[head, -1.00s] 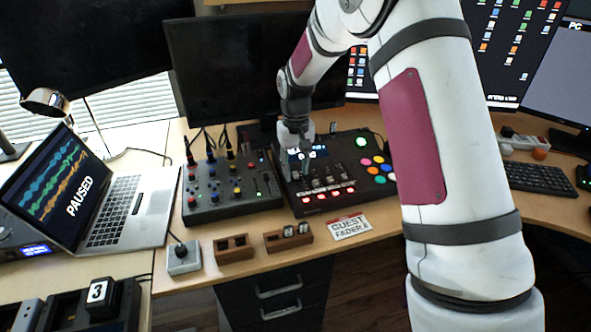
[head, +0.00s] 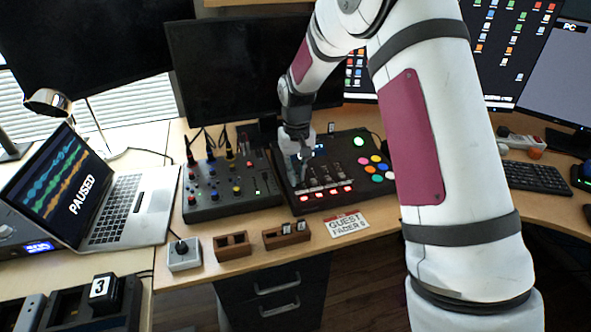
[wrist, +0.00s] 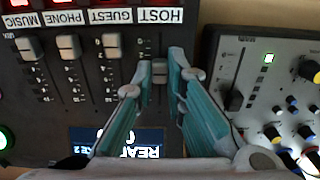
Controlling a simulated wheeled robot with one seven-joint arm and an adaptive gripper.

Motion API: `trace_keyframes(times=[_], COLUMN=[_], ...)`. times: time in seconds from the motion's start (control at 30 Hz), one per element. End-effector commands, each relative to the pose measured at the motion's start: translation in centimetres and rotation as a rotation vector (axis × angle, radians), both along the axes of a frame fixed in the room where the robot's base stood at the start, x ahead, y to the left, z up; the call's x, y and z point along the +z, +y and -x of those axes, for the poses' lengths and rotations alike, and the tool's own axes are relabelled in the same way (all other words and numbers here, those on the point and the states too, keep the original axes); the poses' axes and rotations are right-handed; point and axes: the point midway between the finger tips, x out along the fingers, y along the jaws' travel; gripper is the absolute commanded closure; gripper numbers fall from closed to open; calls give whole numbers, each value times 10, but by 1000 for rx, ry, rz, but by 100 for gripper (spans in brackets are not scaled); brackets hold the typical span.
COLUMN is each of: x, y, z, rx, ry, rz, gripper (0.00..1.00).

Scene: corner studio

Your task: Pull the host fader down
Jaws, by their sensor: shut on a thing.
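The fader console (head: 350,196) sits on the desk with a row of faders above lit red buttons. In the wrist view the host fader cap (wrist: 160,72) stands between my fingertips, under the upside-down HOST label (wrist: 160,15). My gripper (wrist: 160,82) is shut on this cap. The guest (wrist: 111,46), phone (wrist: 67,46) and music (wrist: 28,47) caps sit in line, closer to their labels than the host cap. In the head view my gripper (head: 297,182) is at the console's left fader and hides it.
A smaller mixer (head: 225,205) with knobs and cables stands just left of the console. A card reading GUEST FADER (head: 348,225), two wooden holders (head: 233,246) and a joystick box (head: 184,254) lie in front. A laptop (head: 120,205) showing PAUSED is at left.

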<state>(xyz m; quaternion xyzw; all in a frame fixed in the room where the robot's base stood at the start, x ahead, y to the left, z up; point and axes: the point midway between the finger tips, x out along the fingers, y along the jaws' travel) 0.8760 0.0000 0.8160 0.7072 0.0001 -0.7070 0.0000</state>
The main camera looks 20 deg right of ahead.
Motion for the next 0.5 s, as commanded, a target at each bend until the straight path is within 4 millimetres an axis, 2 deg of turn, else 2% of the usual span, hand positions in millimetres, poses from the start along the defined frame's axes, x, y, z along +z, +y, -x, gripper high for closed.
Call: trace_keyframes(times=[0.27, 0.3, 0.33, 0.37, 0.5], x=[0, 0, 0, 0, 0], y=[0, 0, 0, 0, 0], z=[2, 2, 2, 2, 2], rx=[0, 0, 0, 0, 0], ry=[0, 0, 0, 0, 0], rz=[0, 0, 0, 0, 0], gripper=[100, 79, 72, 68, 68])
